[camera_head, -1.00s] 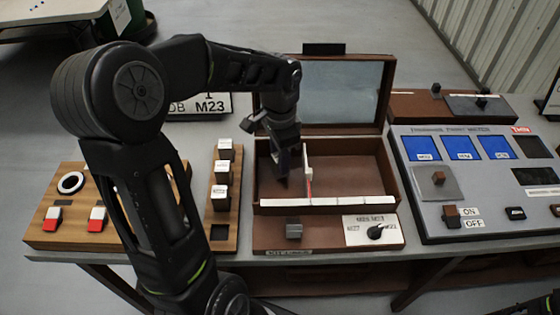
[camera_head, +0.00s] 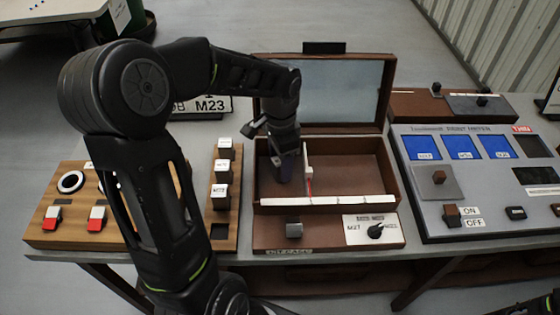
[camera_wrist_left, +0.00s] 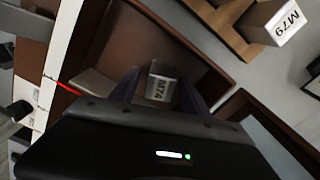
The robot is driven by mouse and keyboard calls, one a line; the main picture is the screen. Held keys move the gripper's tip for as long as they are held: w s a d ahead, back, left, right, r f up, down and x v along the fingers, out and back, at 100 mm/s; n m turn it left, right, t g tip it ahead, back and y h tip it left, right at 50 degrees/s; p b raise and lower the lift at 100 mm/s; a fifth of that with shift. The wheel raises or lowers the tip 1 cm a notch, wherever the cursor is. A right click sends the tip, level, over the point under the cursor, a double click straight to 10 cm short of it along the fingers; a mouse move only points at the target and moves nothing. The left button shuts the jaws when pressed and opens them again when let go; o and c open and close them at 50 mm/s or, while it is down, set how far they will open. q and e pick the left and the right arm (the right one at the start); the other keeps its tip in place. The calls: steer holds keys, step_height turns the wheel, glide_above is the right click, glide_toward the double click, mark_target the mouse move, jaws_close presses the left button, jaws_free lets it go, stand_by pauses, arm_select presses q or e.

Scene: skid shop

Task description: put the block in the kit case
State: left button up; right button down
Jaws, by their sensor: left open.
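The kit case (camera_head: 262,202) is brown and open, with its lid tilted back, and stands in the middle of the bench. My left gripper (camera_head: 285,178) is inside its left part, pointing down. In the left wrist view my left gripper (camera_wrist_left: 160,88) is open, with a finger on each side of a small block (camera_wrist_left: 160,84) labelled M74. The block is inside the case; I cannot tell whether it touches the fingers. In the head view the gripper hides it.
A wooden rack (camera_head: 216,243) left of the case holds three white-topped blocks and has an empty front slot. A red-marked upright divider (camera_head: 308,168) stands beside my left gripper. A grey tester panel (camera_head: 480,200) is at the right. The raised lid (camera_head: 391,75) is behind the gripper.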

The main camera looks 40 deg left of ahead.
arm_select(q)
steer(key=shift+r, duration=0.1)
step_height(320, 180, up, 12)
stand_by(0.5)
